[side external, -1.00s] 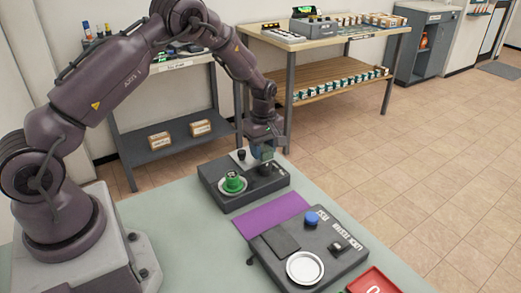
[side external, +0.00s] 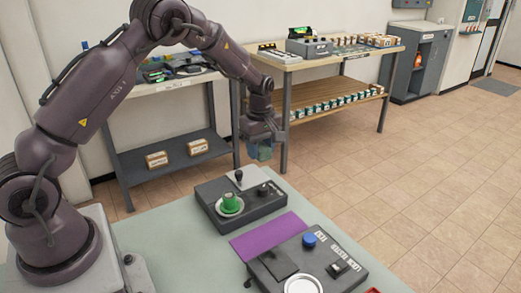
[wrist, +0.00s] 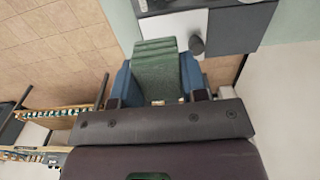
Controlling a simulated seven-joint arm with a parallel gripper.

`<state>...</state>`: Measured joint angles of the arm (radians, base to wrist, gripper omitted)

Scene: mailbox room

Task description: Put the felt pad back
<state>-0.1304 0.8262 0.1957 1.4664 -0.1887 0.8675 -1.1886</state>
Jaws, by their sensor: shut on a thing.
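My gripper (side external: 261,151) is shut on a green block (wrist: 155,70) with a stepped end and a felt-like face. It may be the felt pad; I cannot be sure. In the wrist view the blue fingers press it from both sides. In the side view it hangs in the air just beyond the dark grey station (side external: 262,209) on the table. The station carries a light grey plate (side external: 248,177), a black knob (side external: 239,175), a dark round part (side external: 263,190) and a green cylinder (side external: 231,200) on a white dish (side external: 229,211).
A purple mat (side external: 270,237) lies beside the station. A dark lock tester (side external: 335,278) with a blue button (side external: 309,240) and a white ring (side external: 303,285) stands at the front. Behind are a wooden bench (side external: 330,60) and a grey shelf (side external: 178,157).

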